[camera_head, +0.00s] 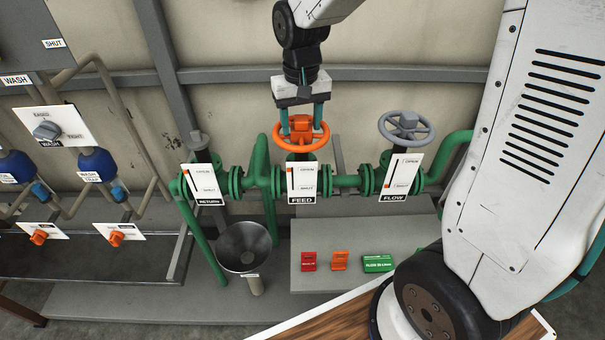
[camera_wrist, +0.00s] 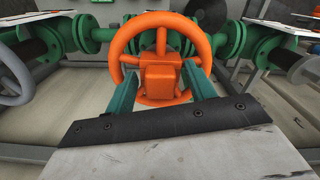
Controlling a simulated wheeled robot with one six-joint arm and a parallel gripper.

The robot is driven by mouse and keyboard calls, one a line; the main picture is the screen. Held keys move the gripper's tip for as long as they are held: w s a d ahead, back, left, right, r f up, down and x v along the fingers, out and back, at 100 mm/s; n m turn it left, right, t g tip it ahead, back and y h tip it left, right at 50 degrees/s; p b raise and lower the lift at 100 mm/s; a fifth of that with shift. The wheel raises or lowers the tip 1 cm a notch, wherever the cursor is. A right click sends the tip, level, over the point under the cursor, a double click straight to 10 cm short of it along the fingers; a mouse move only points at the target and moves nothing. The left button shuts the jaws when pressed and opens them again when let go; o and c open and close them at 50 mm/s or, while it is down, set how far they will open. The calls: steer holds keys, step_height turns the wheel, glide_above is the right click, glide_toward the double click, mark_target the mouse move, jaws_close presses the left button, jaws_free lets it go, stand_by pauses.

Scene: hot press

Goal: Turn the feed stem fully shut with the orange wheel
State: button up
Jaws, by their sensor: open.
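The orange wheel (camera_head: 303,139) sits at the feed valve, above the plate marked FEED (camera_head: 302,183). The plate has a slot between OPEN at the top and SHUT at the bottom; the mark's exact height is too small to read. My gripper (camera_head: 301,128) points down over the wheel. In the wrist view, the orange wheel (camera_wrist: 161,76) has a blocky hub, and my gripper's two green fingers (camera_wrist: 162,84) stand open on either side of it. I cannot tell whether they touch it. The feed stem is hidden under the wheel.
A grey wheel (camera_head: 405,127) stands to the right over the FLOW plate (camera_head: 401,175). The RETURN plate (camera_head: 205,183) and a grey-topped stem stand left. Green pipe runs behind the plates. A funnel (camera_head: 245,247) and small red, orange and green blocks (camera_head: 340,261) are below.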

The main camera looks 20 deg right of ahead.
steer(key=n, duration=1.6)
steer(key=shift+n, duration=0.3)
steer(key=n, duration=1.6)
